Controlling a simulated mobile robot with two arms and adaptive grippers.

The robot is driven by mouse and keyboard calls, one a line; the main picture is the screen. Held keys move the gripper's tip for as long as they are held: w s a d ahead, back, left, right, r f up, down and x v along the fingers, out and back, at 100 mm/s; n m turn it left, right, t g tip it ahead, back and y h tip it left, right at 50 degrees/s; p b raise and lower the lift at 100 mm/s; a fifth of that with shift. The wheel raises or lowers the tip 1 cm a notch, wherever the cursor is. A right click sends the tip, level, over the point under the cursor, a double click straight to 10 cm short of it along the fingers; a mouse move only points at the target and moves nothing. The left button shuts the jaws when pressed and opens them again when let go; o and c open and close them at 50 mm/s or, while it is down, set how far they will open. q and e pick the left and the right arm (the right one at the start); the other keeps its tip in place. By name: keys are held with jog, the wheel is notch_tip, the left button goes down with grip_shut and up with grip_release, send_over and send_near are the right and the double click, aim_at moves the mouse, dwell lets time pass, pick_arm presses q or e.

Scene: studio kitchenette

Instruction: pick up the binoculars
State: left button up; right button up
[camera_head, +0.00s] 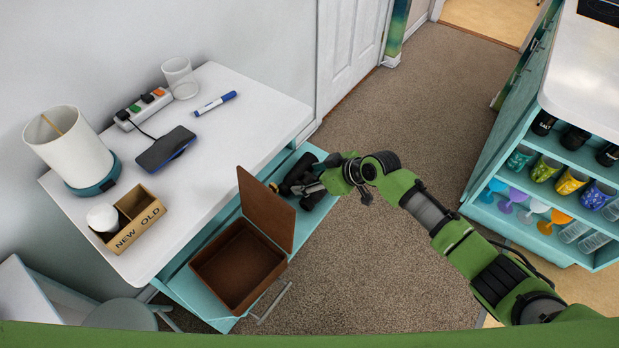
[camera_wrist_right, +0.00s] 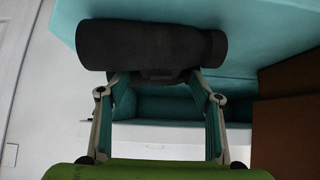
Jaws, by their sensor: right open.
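In the right wrist view one dark barrel of the binoculars (camera_wrist_right: 150,45) spans the top, just beyond the fingertips. My right gripper (camera_head: 308,188) is at the binoculars, its fingers apart. In the wrist view the right gripper's fingers (camera_wrist_right: 158,88) stand open below the barrel, with a darker middle part of the binoculars between their tips. Contact cannot be told. My left gripper is not in view.
The white desktop (camera_head: 215,140) holds a lamp (camera_head: 75,150), a power strip and a marker. Carpet (camera_head: 370,270) is clear to the right.

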grip_shut()
jog(key=shift+w+r, duration=0.1)
jog(key=shift+r, duration=0.1)
